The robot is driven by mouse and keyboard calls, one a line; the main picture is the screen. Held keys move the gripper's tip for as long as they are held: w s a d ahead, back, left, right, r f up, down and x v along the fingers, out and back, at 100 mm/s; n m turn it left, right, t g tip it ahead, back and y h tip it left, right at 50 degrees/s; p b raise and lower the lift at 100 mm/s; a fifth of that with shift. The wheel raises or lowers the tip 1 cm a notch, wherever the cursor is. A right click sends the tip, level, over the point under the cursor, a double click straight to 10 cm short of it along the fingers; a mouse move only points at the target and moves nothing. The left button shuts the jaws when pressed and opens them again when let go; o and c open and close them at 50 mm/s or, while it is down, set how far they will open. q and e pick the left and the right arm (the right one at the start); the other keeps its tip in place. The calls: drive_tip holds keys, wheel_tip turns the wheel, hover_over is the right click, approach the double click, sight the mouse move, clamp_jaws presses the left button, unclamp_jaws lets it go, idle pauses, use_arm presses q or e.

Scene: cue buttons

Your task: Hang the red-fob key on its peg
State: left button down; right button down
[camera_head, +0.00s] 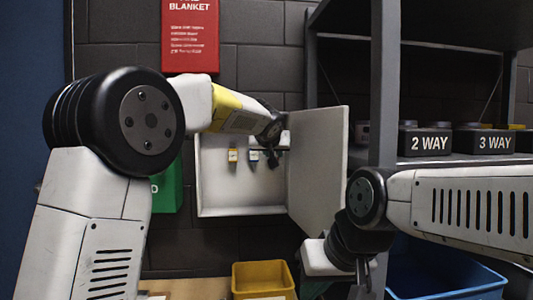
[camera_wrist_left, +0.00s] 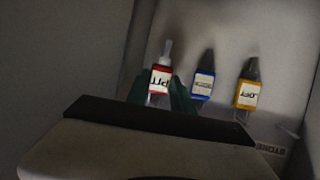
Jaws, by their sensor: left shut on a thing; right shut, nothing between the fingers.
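The red-fob key (camera_wrist_left: 160,79) is in the left wrist view, a white tag with red ends and a pale shaft. My left gripper (camera_wrist_left: 158,95) is shut on it, its green fingers on either side of the fob. In the head view my left gripper (camera_head: 273,150) reaches into the open white key cabinet (camera_head: 240,202), mostly hidden by its own wrist. A blue-fob key (camera_wrist_left: 203,83) and a yellow-fob key (camera_wrist_left: 247,94) hang beside it. Whether the red-fob key touches its peg cannot be told. My right gripper (camera_head: 363,274) is shut and empty, low at right.
The cabinet door (camera_head: 322,170) stands open on the right. A dark shelf (camera_head: 460,165) with labelled black boxes is at right. A yellow bin (camera_head: 263,278) and a blue bin (camera_head: 450,285) stand below. A red blanket sign (camera_head: 190,35) hangs above.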

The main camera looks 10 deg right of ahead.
idle(0.4)
use_arm(q)
drive_tip(key=c, duration=1)
unclamp_jaws()
drive_tip(key=v, duration=0.7)
drive_tip(key=s+a+f+n+g+y, duration=0.1)
drive_tip(key=s+a+f, duration=0.25)
drive_tip(key=a, duration=0.35)
drive_tip(key=s+a+f+g, duration=0.1)
drive_tip(key=s+a+f, duration=0.2)
drive_tip(key=s+a, duration=0.3)
drive_tip(key=s+a+f+n+g+y, duration=0.15)
drive_tip(key=s+a+f, duration=0.25)
drive_tip(key=a, duration=0.4)
drive_tip(key=s+a+f+g, duration=0.1)
drive_tip(key=s+f, duration=0.3)
drive_tip(key=s, duration=0.2)
drive_tip(key=s+a+f+g+h, duration=0.1)
drive_tip(key=s+a+f, duration=0.1)
drive_tip(key=s+f, duration=0.2)
drive_tip(key=s+a+f+g, duration=0.1)
drive_tip(key=s+f, duration=0.3)
drive_tip(key=s, duration=0.5)
drive_tip(key=shift+s+a+f, duration=0.2)
drive_tip(key=shift+a+f, duration=0.1)
drive_tip(key=shift+a, duration=0.25)
